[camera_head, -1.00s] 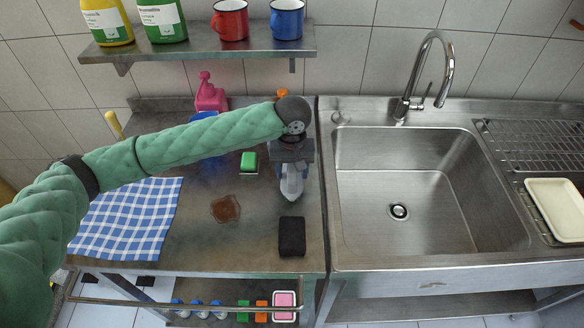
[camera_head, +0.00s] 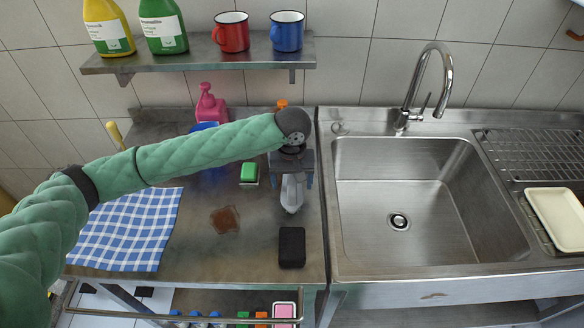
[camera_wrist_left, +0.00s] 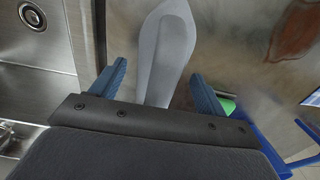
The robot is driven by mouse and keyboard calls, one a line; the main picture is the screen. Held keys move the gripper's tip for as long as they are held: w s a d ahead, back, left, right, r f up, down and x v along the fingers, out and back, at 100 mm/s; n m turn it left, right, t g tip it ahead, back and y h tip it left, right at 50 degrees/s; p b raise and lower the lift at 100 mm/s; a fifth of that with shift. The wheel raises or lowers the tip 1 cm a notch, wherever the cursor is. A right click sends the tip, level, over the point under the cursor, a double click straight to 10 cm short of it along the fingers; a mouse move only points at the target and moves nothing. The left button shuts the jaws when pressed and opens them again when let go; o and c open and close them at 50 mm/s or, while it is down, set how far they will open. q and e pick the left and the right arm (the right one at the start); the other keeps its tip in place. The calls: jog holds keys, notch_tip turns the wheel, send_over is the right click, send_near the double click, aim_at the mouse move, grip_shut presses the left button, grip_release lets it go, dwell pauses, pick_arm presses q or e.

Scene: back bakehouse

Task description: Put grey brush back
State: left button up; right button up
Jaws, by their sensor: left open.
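A pale grey, tapered object (camera_head: 291,194), which I take to be the grey brush, is at the worktop's right side, close to the sink. In the left wrist view gaps show between the fingers (camera_wrist_left: 158,84) and the grey object. Its rear end is hidden by my gripper. My right gripper is not in view.
A black block (camera_head: 291,247) lies in front, a green-topped block (camera_head: 249,172) and a brown stain (camera_head: 225,220) to the left. A checked cloth (camera_head: 125,230) covers the left worktop. The sink (camera_head: 400,180) is right. A shelf (camera_head: 190,65) with bottles and mugs hangs above.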

pick_arm(q)
notch_tip(320, 180, up, 11)
jog(key=b, duration=0.3)
jog(key=shift+f, duration=0.1)
jog(key=shift+r, duration=0.45)
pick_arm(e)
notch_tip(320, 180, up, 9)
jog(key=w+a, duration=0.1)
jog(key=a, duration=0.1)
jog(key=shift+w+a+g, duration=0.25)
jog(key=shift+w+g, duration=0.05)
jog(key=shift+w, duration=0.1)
